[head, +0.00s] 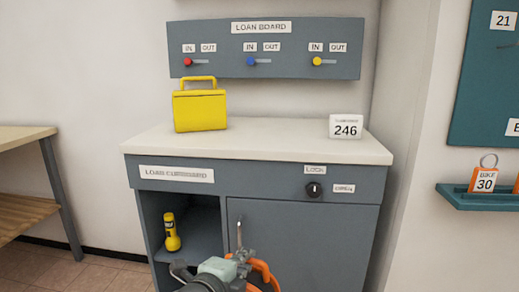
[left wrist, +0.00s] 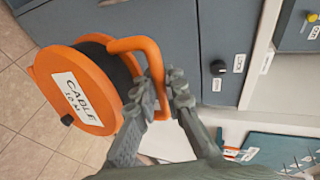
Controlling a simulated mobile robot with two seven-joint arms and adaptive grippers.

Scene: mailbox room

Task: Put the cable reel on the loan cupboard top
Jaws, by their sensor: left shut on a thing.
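The orange cable reel (left wrist: 77,88) hangs by its orange handle from my left gripper (left wrist: 165,95), which is shut on that handle. In the head view the left gripper (head: 240,258) is at the bottom centre, in front of the cupboard door, with part of the orange reel (head: 264,273) beside it. Most of the reel is out of that view. The loan cupboard top (head: 270,145) is a pale slab above and beyond the gripper. My right gripper is not in view.
A yellow box (head: 199,110) stands at the left of the top and a white 246 sign (head: 346,126) at the right. The middle of the top is clear. A yellow torch (head: 171,232) stands in the open compartment. The loan board (head: 265,48) hangs above.

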